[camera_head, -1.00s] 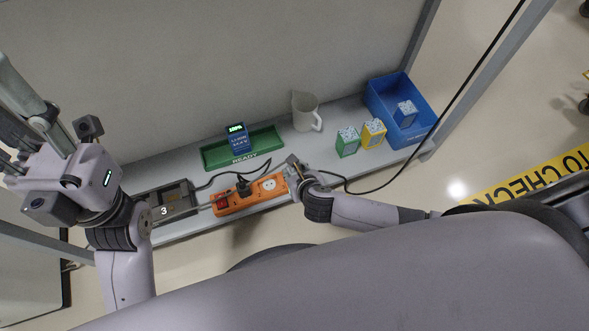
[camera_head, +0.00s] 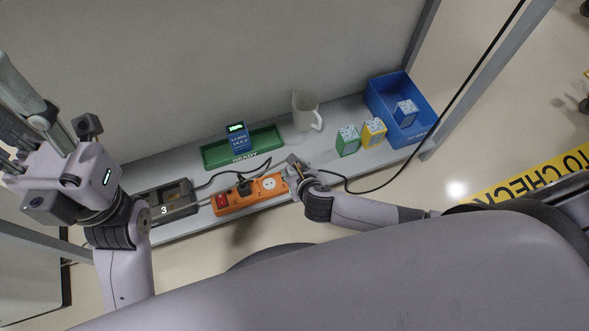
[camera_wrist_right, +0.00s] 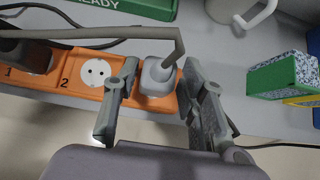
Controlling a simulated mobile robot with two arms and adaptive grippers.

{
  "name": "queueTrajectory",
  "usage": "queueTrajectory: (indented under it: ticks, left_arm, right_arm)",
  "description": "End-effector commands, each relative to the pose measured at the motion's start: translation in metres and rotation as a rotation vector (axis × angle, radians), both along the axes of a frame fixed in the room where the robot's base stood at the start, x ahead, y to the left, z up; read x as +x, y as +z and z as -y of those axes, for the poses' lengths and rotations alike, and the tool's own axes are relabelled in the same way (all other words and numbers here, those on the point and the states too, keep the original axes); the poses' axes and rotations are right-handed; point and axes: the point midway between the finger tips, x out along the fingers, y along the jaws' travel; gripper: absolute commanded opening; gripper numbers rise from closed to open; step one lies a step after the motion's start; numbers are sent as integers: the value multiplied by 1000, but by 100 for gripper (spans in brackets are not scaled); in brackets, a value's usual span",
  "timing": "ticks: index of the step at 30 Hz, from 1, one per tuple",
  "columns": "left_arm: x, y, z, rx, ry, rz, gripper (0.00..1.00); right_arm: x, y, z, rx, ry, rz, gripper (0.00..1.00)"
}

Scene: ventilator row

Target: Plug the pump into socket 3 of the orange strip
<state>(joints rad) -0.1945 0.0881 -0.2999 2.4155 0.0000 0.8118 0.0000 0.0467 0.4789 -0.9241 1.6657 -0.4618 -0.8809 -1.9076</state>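The orange strip (camera_head: 240,200) lies along the shelf's front edge. In the right wrist view, a black plug (camera_wrist_right: 28,57) is in socket 1, and socket 2 (camera_wrist_right: 95,72) is empty. A grey plug (camera_wrist_right: 157,76) stands over the socket 3 place at the strip's right end; whether it is fully seated is hidden. My right gripper (camera_wrist_right: 160,72) has its fingers apart on either side of this plug, with narrow gaps visible. A blue device with a lit green display (camera_head: 237,138), maybe the pump, stands in the green READY tray (camera_head: 268,142). My left gripper (camera_head: 22,120) is raised at the far left; its fingers are unclear.
A dark box marked 3 (camera_head: 165,203) lies left of the strip. A white jug (camera_head: 306,112), a green box (camera_head: 348,141), a yellow box (camera_head: 373,133) and a blue bin (camera_head: 420,128) stand to the right. Cables run behind the strip and along the shelf.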

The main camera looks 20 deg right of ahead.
Motion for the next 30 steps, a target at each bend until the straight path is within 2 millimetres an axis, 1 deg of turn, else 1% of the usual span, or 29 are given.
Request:
queueTrajectory:
  ticks: [1,5,14,17,20,30]
  left_arm:
    - [0,0,0,0,0,0,40]
    - [0,0,0,0,0,0,40]
    - [1,-1,0,-3,2,-3,40]
    - [1,-1,0,-3,2,-3,40]
    - [1,-1,0,-3,1,-3,40]
    - [0,0,0,-3,0,-2,40]
  right_arm:
    - [0,0,0,0,0,0,44]
    - [0,0,0,0,0,0,52]
    - [-1,0,0,0,0,-1,53]
    - [-5,4,0,1,1,0,53]
    - [-15,13,0,1,2,-1,53]
    - [-67,62,2,1,1,-1,53]
